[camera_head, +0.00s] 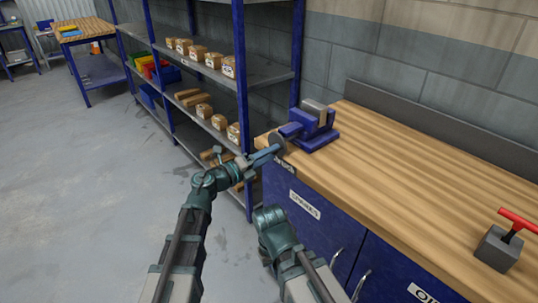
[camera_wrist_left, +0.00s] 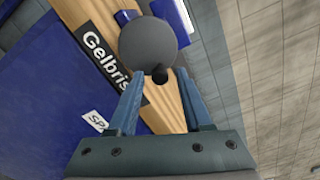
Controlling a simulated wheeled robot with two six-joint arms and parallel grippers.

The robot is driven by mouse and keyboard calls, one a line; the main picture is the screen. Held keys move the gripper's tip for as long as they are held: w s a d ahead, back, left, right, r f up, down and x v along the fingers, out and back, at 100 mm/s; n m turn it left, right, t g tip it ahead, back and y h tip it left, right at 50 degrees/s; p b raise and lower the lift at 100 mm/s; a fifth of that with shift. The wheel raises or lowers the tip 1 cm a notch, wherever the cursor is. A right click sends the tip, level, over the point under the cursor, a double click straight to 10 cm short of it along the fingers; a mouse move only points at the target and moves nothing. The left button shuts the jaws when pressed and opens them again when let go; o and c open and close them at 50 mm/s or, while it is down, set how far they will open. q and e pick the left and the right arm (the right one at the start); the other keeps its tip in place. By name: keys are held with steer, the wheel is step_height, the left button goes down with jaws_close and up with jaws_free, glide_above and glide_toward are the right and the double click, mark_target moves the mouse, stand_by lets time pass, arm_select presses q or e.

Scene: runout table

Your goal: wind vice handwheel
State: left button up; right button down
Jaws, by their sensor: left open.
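The blue vice (camera_head: 318,130) stands at the far left corner of the workbench. Its handwheel (camera_head: 277,143) is a grey disc at the vice's near-left end. In the left wrist view the handwheel (camera_wrist_left: 148,45) faces me, with a dark knob (camera_wrist_left: 160,75) near its lower edge. My left gripper (camera_head: 265,154) reaches up to the wheel from the left. In the wrist view its open fingers (camera_wrist_left: 159,88) lie on either side of the knob; I cannot tell whether they touch it. My right arm shows at lower middle, but its gripper does not.
The wooden workbench top (camera_head: 420,150) is mostly clear. A grey block with a red T-handle (camera_head: 498,248) stands at its right. Blue shelving (camera_head: 240,80) with several boxes stands behind at left. A backboard (camera_head: 440,120) runs along the bench's rear edge.

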arm_select(q)
steer(key=m, duration=0.3)
steer(key=shift+m, duration=0.3)
steer(key=m, duration=0.4)
steer(key=shift+m, duration=0.3)
steer(key=shift+c, duration=0.2)
jaws_close()
steer(key=shift+w+r+n+p, duration=0.1)
steer(key=shift+r+n+p, duration=0.15)
steer(key=shift+n, duration=0.6)
steer(key=shift+w+r+n+p, duration=0.1)
steer(key=shift+r+n+p, duration=0.15)
steer(key=shift+n, duration=0.6)
